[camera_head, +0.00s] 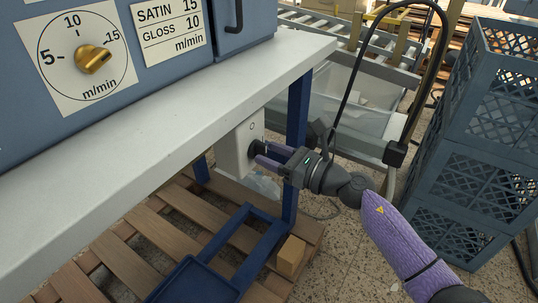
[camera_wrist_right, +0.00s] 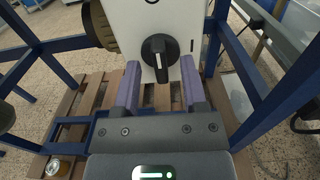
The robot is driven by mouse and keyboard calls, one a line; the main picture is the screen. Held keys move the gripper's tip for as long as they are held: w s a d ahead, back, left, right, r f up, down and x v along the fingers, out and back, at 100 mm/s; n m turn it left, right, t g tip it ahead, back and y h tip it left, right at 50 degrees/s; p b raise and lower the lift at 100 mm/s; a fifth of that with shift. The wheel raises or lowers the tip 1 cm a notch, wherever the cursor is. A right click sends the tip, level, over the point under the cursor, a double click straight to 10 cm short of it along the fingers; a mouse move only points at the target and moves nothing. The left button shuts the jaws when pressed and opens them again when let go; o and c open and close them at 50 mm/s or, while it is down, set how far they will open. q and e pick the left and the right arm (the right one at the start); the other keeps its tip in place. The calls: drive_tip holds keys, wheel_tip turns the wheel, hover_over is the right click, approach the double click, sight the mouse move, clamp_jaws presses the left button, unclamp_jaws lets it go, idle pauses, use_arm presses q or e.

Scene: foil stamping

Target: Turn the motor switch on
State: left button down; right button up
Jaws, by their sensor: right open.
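The motor switch (camera_wrist_right: 158,57) is a black rotary knob with a white line, on the front of a white box (camera_wrist_right: 133,18) under the bench. In the right wrist view its grip stands close to upright. In the head view the box (camera_head: 232,158) hangs below the tabletop and the knob (camera_head: 255,147) is partly hidden by my gripper. My right gripper (camera_head: 268,156) is open, its purple fingers pointing at the knob. In the right wrist view the fingers (camera_wrist_right: 160,72) lie one on each side of the knob, with no clear contact. My left gripper is not in view.
The light tabletop (camera_head: 150,125) lies above the box, with blue legs (camera_head: 298,100) beside it. A blue machine with a gold dial (camera_head: 93,59) stands on top. Below are a wooden pallet (camera_head: 125,265) and a wooden block (camera_head: 291,256). Blue crates (camera_head: 460,185) stand at the right.

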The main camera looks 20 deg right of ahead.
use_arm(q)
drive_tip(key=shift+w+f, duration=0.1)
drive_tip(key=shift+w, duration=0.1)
use_arm(e)
drive_tip(key=shift+w+a, duration=0.3)
drive_tip(key=shift+w, duration=0.05)
drive_tip(key=c, duration=0.7)
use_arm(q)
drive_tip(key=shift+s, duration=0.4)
use_arm(e)
clamp_jaws()
